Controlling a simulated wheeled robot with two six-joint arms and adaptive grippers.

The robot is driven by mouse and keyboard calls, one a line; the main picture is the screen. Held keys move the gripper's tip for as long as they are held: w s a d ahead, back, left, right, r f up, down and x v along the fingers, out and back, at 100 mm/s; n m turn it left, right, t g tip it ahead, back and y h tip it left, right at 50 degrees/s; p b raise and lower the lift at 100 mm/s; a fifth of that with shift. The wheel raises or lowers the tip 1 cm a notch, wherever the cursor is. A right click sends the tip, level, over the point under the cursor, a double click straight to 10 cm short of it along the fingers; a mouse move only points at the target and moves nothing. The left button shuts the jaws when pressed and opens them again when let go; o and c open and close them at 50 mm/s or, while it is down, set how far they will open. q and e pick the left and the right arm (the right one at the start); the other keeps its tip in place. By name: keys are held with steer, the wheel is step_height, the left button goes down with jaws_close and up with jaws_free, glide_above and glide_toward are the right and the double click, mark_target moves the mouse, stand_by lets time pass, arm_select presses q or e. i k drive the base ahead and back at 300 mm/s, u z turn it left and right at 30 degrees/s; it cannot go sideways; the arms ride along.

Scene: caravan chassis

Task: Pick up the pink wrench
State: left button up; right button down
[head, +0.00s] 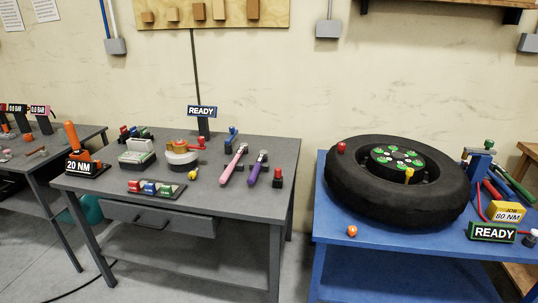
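The pink wrench (232,166) lies on the grey table (130,193) in the head view, right of the middle of the tabletop. Its handle points toward the front edge and its head points to the back. A purple wrench (256,171) lies just to its right, roughly parallel and apart from it. Neither of my grippers shows in the head view. Nothing covers the pink wrench.
A small dark block with a red top (278,177) stands right of the wrenches. A READY sign (202,112) stands at the back. A blue table (335,224) with a tire (345,185) is at right, across a gap.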

mark_target(243, 149)
steer(key=z, duration=0.5)
steer(key=i, duration=0.65)
steer(key=z, duration=0.2)
